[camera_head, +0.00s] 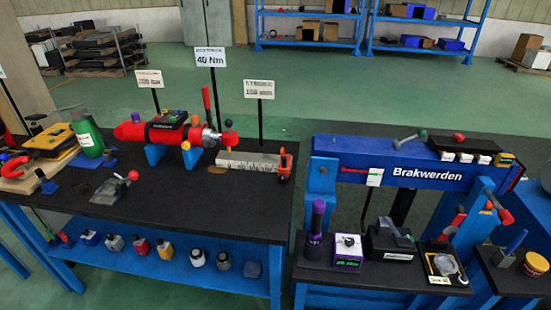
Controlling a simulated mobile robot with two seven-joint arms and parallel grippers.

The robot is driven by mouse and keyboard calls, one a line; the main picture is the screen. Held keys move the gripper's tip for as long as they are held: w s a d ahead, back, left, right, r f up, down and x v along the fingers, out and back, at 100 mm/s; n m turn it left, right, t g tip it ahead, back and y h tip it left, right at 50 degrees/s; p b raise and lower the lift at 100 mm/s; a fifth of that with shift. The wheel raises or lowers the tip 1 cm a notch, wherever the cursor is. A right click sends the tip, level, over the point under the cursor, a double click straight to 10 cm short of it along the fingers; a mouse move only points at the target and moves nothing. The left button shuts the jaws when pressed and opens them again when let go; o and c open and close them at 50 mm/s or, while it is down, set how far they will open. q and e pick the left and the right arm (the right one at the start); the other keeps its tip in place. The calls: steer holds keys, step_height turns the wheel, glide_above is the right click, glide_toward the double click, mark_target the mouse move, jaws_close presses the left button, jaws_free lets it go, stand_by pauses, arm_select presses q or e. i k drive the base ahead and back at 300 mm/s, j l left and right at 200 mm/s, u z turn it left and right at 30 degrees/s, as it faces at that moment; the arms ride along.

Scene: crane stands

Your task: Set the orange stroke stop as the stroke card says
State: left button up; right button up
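An orange piece (286,166) that looks like the stroke stop is at the right end of a pale grey marked bar (250,162) on the left bench. The bar's marks are too small to read. The stroke card (259,89) stands on a thin post behind the bar. Its top line seems to say stroke, and the value under it is too blurred to read. A red cylinder (132,131) lies left of the bar on blue supports. Neither of my grippers shows in the head view.
A card reading 40 Nm (210,57) and a blurred card (150,79) stand behind the cylinder. A red-handled lever (206,100) rises beside it. A blue Brakwerden frame (405,174) stands on the right bench. A gap separates the benches. The left bench's front middle is mostly clear.

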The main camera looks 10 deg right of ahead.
mark_target(285, 161)
steer(key=i+j+z, duration=0.1)
steer(key=j, duration=0.4)
steer(key=i+j+z, duration=0.1)
steer(key=j, duration=0.35)
steer(key=i+j+z, duration=0.1)
steer(key=j, duration=0.4)
